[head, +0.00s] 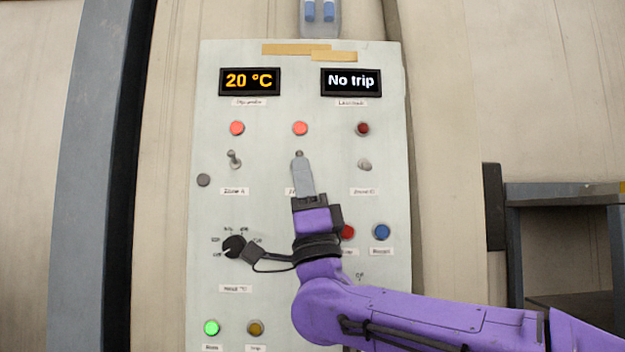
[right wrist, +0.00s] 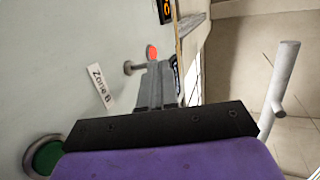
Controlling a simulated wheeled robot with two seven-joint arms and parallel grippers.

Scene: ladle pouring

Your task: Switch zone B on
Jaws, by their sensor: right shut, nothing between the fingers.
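The zone B switch (head: 299,153) is on the upright panel, under a lit red lamp (head: 300,128). In the head view my right gripper (head: 299,160) covers most of the switch and part of its label. In the right wrist view the switch (right wrist: 131,68) stands out from the panel beside the fingertips, near the "Zone B" label (right wrist: 101,87) and the lit lamp (right wrist: 152,52). My right gripper is shut and empty, its tips at or very near the switch; contact is unclear. My left gripper is not in view.
On the panel (head: 200,270), the zone A switch (head: 234,159) has a lit lamp; the zone C switch (head: 364,164) has a dark lamp. Displays read "20 °C" (head: 250,81) and "No trip" (head: 351,81). A black knob (head: 234,246) and blue button (head: 382,232) sit lower.

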